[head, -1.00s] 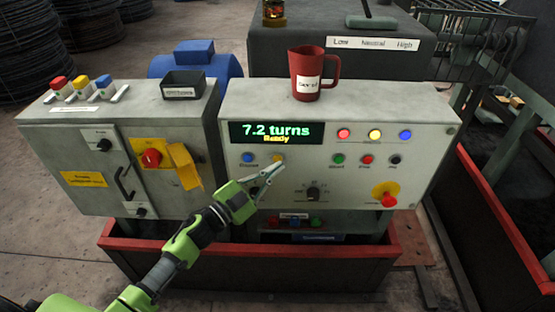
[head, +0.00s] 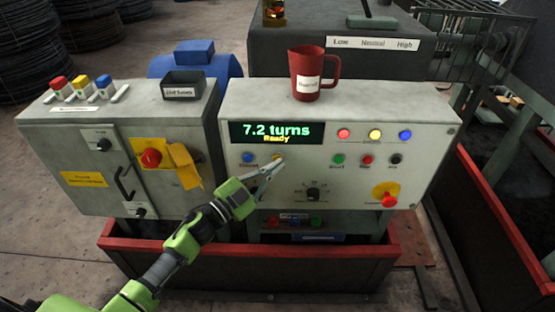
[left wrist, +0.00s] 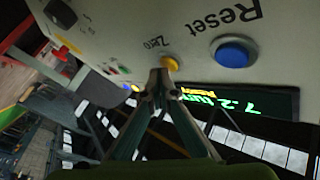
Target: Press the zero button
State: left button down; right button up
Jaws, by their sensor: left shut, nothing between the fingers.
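The zero button (head: 277,157) is a small yellow button below the display on the grey control panel. It also shows in the left wrist view (left wrist: 171,63), beside the printed word "Zero". My left gripper (head: 281,162) is shut and empty, with its fingertips right at this button. In the left wrist view the shut fingertips (left wrist: 159,76) overlap the button's near edge; I cannot tell whether they touch it. The display (head: 277,132) reads "7.2 turns" and "Ready". My right gripper is not in view.
A blue button (head: 248,157), labelled "Reset" in the left wrist view, sits just left of the zero button. A dark knob (head: 313,193) and a red emergency button (head: 388,198) are lower right. A red mug (head: 314,76) stands on top of the panel.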

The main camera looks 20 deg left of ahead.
pick_arm(q)
jog(key=shift+w+a, duration=0.15)
jog(key=shift+w, duration=0.25)
jog(key=shift+s, duration=0.1)
dwell(0.5)
jog(key=shift+s+d+p, duration=0.25)
jog(key=shift+s+p, duration=0.05)
jog(key=shift+s, duration=0.45)
jog(key=s+p, duration=0.1)
jog(key=s, duration=0.1)
jog(key=s+d+p, duration=0.1)
jog(key=s, duration=0.1)
jog(key=shift+s+d, duration=0.2)
jog(key=shift+s, duration=0.15)
dwell(0.5)
